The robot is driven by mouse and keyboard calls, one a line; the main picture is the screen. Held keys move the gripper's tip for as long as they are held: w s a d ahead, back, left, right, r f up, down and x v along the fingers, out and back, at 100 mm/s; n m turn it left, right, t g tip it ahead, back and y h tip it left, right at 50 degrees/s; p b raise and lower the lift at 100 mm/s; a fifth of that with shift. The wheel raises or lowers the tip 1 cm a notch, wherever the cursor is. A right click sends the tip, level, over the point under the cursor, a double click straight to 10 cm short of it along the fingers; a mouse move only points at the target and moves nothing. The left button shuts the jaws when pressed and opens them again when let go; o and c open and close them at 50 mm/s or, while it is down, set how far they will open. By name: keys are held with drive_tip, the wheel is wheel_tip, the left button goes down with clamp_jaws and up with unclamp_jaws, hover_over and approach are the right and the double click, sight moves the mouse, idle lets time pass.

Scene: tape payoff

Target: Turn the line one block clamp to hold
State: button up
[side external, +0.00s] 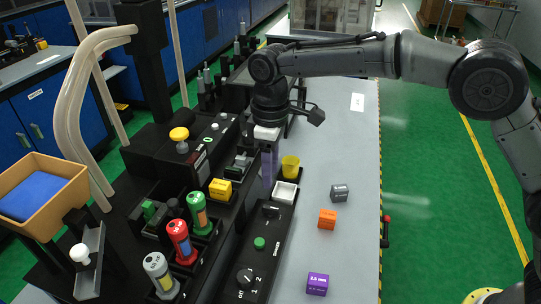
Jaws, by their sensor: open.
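My gripper (269,186) points straight down over the black machine, with a white body and long pale purple fingers. It is open, and its tips are beside the yellow cup and the white tray. I cannot tell what lies directly between the fingers. The line one block clamp cannot be identified with certainty, as the labels are too small to read. A small dark fitting with green and pale parts (241,163) sits left of the fingers. A black knob (271,210) is on the panel just below the gripper.
A yellow cup (290,167) and white tray (286,192) stand close right. Grey (339,193), orange (327,219) and purple (317,284) blocks lie on the grey table (352,150).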

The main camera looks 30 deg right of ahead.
wheel_tip(320, 180, up, 4)
drive_tip(key=shift+f, duration=0.2)
idle(0.3)
